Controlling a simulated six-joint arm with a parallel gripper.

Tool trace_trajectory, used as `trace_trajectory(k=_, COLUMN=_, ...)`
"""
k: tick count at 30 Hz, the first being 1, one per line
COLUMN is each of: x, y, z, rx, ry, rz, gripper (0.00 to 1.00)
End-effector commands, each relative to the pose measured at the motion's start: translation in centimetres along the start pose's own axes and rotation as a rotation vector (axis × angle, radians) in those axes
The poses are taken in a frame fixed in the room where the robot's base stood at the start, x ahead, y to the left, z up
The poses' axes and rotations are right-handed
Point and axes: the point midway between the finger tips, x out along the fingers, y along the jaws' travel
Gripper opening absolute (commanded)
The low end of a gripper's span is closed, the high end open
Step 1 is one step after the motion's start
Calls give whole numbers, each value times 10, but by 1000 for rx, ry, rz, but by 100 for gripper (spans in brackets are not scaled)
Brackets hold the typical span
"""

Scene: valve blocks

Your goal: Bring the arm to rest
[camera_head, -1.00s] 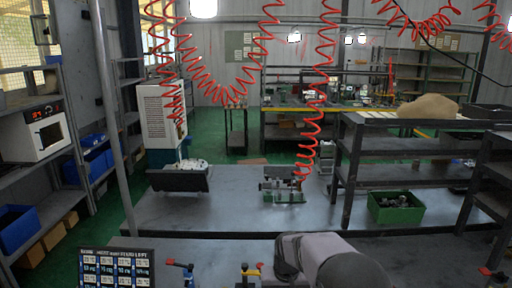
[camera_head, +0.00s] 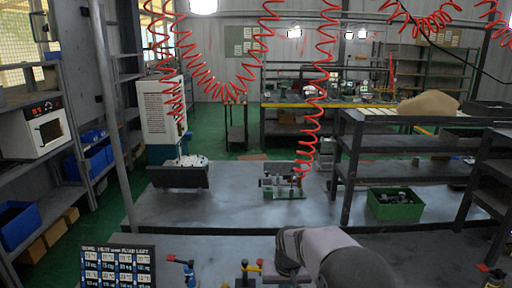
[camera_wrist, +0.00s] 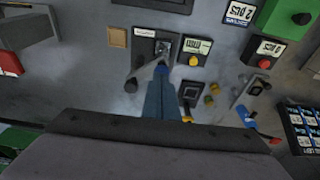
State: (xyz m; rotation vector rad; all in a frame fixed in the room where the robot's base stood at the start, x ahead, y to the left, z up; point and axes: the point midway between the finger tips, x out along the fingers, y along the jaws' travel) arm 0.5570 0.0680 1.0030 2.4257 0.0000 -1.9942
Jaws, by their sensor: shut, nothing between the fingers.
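My gripper (camera_wrist: 162,68) shows in the wrist view as narrow blue-grey fingers drawn together, with nothing visible between them. They point over a grey work surface with a dark square fitting (camera_wrist: 160,47) beyond the tips; I cannot tell whether they touch it. In the head view my grey and black arm is at the bottom centre, and the gripper end is hidden behind it.
A blue valve with a red handle (camera_head: 182,264) and a yellow-handled valve (camera_head: 249,268) stand left of my arm, near a label board (camera_head: 118,267). A bench device (camera_head: 284,182) and a green bin (camera_head: 396,204) lie farther back. Red coiled hoses (camera_head: 317,100) hang above.

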Motion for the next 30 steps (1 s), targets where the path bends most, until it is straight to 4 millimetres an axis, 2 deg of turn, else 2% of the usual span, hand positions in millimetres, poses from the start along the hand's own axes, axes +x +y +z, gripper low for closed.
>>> trace_trajectory(k=5, x=-18, y=15, z=32, rx=2, ry=-26, rz=4, gripper=0)
trace_trajectory(k=8, x=-32, y=28, z=66, rx=3, ry=-53, rz=6, gripper=0)
trace_trajectory(k=12, x=-52, y=45, z=125, rx=3, ry=-95, rz=7, gripper=0)
trace_trajectory(k=18, x=-66, y=61, z=206, rx=3, ry=-152, rz=5, gripper=0)
trace_trajectory(k=21, x=-68, y=65, z=236, rx=1, ry=-171, rz=3, gripper=0)
trace_trajectory(k=25, x=-70, y=67, z=260, rx=2, ry=-188, rz=1, gripper=0)
trace_trajectory(k=30, x=-70, y=68, z=269, rx=1, ry=-195, rz=0, gripper=0)
